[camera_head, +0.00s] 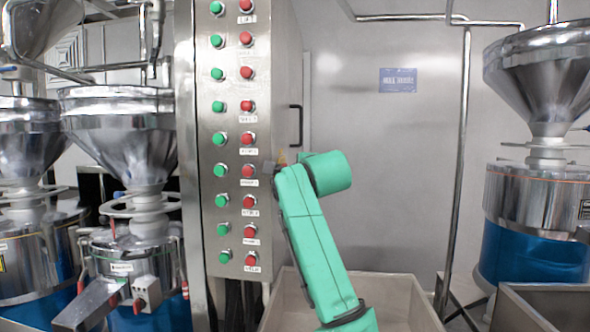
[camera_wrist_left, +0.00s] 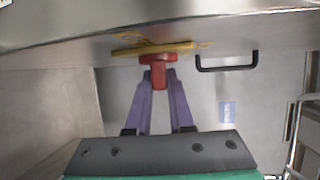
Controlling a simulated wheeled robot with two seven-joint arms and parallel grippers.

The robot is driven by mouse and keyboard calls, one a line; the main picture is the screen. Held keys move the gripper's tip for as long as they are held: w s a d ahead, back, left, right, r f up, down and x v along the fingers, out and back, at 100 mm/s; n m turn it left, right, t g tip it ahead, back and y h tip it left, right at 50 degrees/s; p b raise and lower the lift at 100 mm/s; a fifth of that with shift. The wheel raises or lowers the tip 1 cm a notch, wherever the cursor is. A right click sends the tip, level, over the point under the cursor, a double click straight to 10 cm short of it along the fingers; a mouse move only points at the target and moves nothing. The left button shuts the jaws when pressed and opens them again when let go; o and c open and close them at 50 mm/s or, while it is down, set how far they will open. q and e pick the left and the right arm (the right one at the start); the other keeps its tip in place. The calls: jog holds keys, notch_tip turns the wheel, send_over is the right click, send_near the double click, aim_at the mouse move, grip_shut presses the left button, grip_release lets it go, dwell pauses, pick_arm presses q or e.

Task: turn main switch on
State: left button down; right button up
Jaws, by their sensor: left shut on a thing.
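The main switch, a red knob (camera_wrist_left: 158,60) on a yellow plate (camera_wrist_left: 150,47), is on the metal cabinet wall at the top of the left wrist view. My left gripper (camera_wrist_left: 159,78) has its two purple fingers on either side of the knob's red grip, shut on it. In the head view a green arm reaches up to the right side of the cabinet (camera_head: 292,60), where a small yellow mark (camera_head: 282,157) shows. The knob and fingers cannot be made out there. My right gripper is not in view.
The cabinet front carries columns of green (camera_head: 218,106) and red (camera_head: 247,106) buttons. A black handle (camera_wrist_left: 228,67) sits beside the switch. Steel hopper machines (camera_head: 118,130) stand left, another (camera_head: 540,90) right. A pale bin (camera_head: 400,300) lies below the arm.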

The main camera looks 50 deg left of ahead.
pick_arm(q)
jog(key=g+h+p, duration=0.1)
jog(key=p, duration=0.2)
jog(key=r+m+g+h+p, duration=0.1)
jog(key=h+p, duration=0.1)
jog(key=p, duration=0.1)
jog(key=shift+w, duration=0.1)
jog(key=shift+f+g+h+p, duration=0.15)
jog(key=shift+g+h+p, duration=0.35)
jog(key=shift+g+p, duration=0.15)
jog(key=c, duration=0.8)
grip_release()
jog(key=b+v, duration=0.3)
jog(key=v, duration=1.1)
jog(key=shift+d, duration=0.2)
